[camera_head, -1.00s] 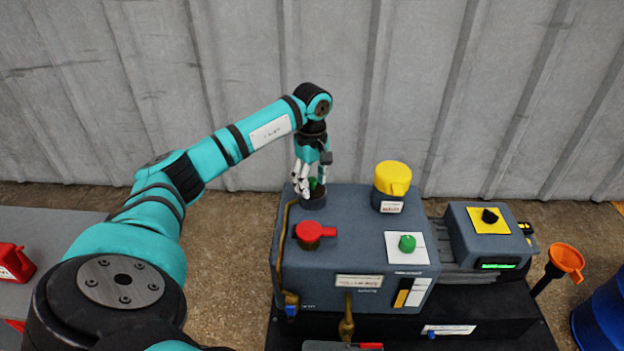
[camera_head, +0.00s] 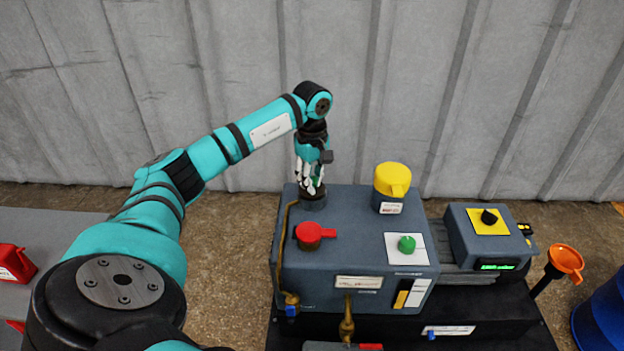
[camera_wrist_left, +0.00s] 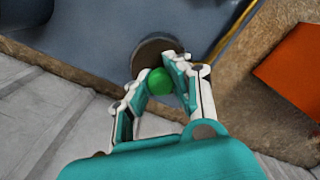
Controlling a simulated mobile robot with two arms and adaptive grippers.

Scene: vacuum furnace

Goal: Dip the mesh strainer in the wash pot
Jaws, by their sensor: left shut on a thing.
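My left gripper (camera_head: 312,188) reaches down to the round dark pot (camera_head: 313,203) at the back left corner of the grey machine. It is shut on a green ball-shaped knob, probably the strainer's handle, which shows between the fingers in the left wrist view (camera_wrist_left: 160,81). The pot's round opening (camera_wrist_left: 155,48) lies just beyond the knob in that view. No mesh shows; whatever is under the knob is hidden by the fingers and pot. I cannot tell whether this pot is the wash pot. My right gripper is not in view.
The grey machine (camera_head: 340,265) carries a red handle (camera_head: 310,233), a tall yellow-capped part (camera_head: 392,185) and a green knob on a white plate (camera_head: 407,244). A control box (camera_head: 485,232), orange funnel (camera_head: 566,262) and blue drum (camera_head: 605,312) stand right. A corrugated wall is behind.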

